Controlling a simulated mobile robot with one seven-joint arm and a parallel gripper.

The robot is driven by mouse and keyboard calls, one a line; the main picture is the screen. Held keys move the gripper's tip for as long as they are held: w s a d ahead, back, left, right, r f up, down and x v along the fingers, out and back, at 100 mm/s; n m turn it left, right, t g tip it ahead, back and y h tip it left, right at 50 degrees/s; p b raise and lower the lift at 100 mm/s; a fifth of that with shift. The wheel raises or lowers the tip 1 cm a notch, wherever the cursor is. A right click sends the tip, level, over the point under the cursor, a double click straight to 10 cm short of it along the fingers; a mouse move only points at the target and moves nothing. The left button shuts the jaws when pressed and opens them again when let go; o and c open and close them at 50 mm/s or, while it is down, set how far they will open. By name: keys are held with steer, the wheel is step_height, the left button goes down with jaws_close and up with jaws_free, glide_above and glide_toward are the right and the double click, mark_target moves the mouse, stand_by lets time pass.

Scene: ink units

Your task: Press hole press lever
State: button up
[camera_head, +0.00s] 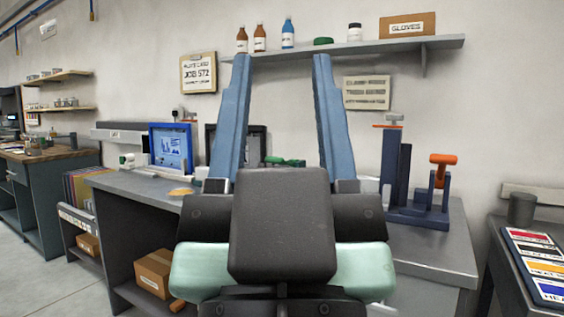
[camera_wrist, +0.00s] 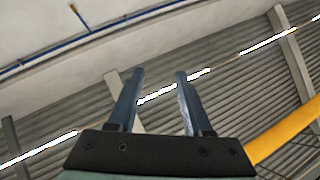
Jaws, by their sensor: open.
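The hole press (camera_head: 396,165) stands upright on the right part of the grey bench in the head view. It has a dark blue base and column. An orange lever handle (camera_head: 443,159) tops a shorter post at its right side. My gripper (camera_head: 281,60) is in the middle of the head view, fingers pointing up, wide apart and empty. It is to the left of the press in the picture and does not touch it. In the wrist view my gripper (camera_wrist: 160,73) faces the ceiling; the press does not show there.
A grey bench (camera_head: 440,255) holds the press, a blue-framed screen (camera_head: 171,148) and small items. My arm hides the bench's middle. A wall shelf (camera_head: 380,45) with bottles and a gloves box (camera_head: 407,24) is above. Another table with a colored chart (camera_head: 540,262) stands at the right.

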steer(key=shift+r, duration=0.1)
steer(key=c, duration=0.4)
steer(key=shift+r+p, duration=0.3)
steer(key=shift+p, duration=0.1)
steer(key=shift+c, duration=0.9)
step_height(320, 180, up, 26)
steer(key=p, duration=2.5)
steer(key=shift+f+p, duration=0.15)
steer(key=shift+p, duration=0.2)
jaws_close()
steer(key=shift+f, duration=0.15)
